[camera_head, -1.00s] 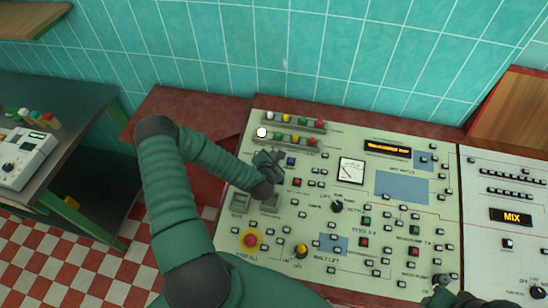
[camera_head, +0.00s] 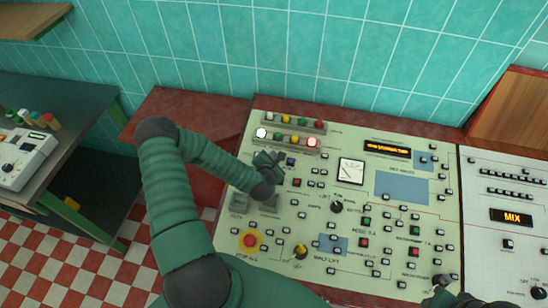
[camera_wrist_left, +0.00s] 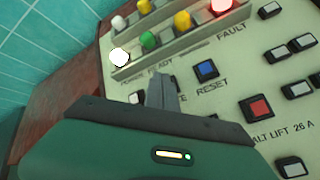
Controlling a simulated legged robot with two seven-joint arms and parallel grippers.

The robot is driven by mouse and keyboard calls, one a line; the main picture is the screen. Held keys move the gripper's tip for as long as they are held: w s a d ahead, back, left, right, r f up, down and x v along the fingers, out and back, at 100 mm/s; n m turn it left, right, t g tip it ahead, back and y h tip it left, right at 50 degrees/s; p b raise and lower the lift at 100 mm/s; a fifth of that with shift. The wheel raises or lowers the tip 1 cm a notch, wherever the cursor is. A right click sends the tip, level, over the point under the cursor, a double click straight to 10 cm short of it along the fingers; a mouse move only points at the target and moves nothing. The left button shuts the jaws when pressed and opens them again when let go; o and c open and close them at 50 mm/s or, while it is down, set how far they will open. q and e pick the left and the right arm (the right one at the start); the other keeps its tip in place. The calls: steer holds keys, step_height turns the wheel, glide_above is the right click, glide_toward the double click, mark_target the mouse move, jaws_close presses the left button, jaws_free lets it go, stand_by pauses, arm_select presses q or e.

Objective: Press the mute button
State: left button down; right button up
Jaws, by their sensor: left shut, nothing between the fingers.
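My left gripper (camera_head: 270,157) is over the upper left of the pale control panel (camera_head: 340,222). In the left wrist view its fingers (camera_wrist_left: 163,83) are shut with nothing between them, the tips close to the panel face below the lamp rows. They cover part of a label, of which only a final "E" shows; the mute button is not clearly visible and may be hidden behind them. A blue button (camera_wrist_left: 206,70) marked RESET sits just right of the fingers. I cannot tell whether the tips touch the panel. My right gripper (camera_head: 445,296) shows only partly at the bottom right.
Two lamp rows stand above the fingers; a white lamp (camera_head: 261,133) and a red FAULT lamp (camera_head: 313,142) glow. A red button (camera_wrist_left: 257,108) lies right of the fingers. A red stop button (camera_head: 250,240) on yellow sits lower left. A second panel (camera_head: 505,235) adjoins at right.

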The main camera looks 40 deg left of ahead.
arm_select(q)
steer(key=shift+s+d+r+p, duration=0.1)
steer(key=shift+d+r+p, duration=0.1)
steer(key=shift+r+p, duration=0.55)
steer(key=r+p, duration=0.3)
steer(key=s+r+p, duration=0.1)
steer(key=r, duration=0.1)
steer(key=shift+d, duration=0.25)
steer(key=shift+w+f, duration=0.1)
